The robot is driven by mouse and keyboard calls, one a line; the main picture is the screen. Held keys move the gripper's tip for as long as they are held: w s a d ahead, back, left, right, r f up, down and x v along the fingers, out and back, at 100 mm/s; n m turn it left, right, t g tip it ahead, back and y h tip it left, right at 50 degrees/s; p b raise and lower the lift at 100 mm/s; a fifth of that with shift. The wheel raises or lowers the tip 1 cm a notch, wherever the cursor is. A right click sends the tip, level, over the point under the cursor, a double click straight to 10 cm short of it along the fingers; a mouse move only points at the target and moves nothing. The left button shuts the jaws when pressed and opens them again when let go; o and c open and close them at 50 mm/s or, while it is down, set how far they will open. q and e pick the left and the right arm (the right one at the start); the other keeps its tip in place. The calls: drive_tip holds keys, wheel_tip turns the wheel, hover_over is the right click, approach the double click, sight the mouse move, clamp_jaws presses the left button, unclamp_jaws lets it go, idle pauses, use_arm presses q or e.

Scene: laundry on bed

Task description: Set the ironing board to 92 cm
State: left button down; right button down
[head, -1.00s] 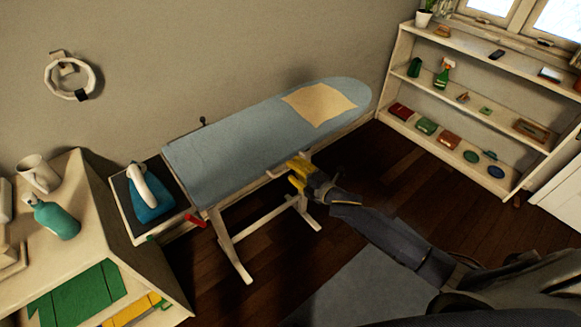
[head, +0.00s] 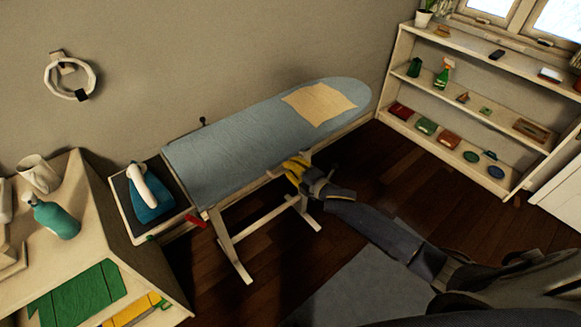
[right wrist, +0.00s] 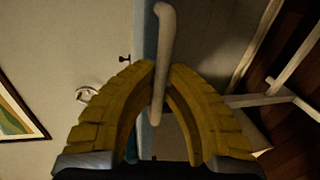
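The ironing board (head: 230,150) stands along the wall, with a blue cover and pale legs (head: 236,250). A pale bar (head: 276,172) runs under its near long edge. My right gripper (head: 295,170), with yellow fingers, is at this bar. In the right wrist view, the fingertips (right wrist: 164,70) are closed in on both sides of the pale bar (right wrist: 163,30), which passes between them and looks gripped. The blue board edge shows just behind it in that view. My left gripper is in neither view. No height marking is readable.
A beige cloth (head: 320,103) lies on the board's far end. A blue iron (head: 149,197) rests on the tray at the left end, near a red handle (head: 197,221). A cabinet (head: 100,210) stands at left, and a shelf unit (head: 455,105) at right. The wooden floor around the board legs is mostly clear.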

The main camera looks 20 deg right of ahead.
drive_tip(key=shift+r, duration=0.1)
idle(0.3)
wheel_tip(320, 180, up, 9)
drive_tip(key=shift+f, duration=0.2)
drive_tip(key=shift+w, duration=0.1)
drive_tip(key=c, duration=1.9)
unclamp_jaws()
drive_tip(key=shift+c, duration=0.2)
drive_tip(key=o, duration=0.4)
drive_tip(key=shift+o, duration=0.4)
drive_tip(key=shift+f, duration=0.15)
drive_tip(key=shift+s, duration=0.2)
drive_tip(key=v, duration=1.2)
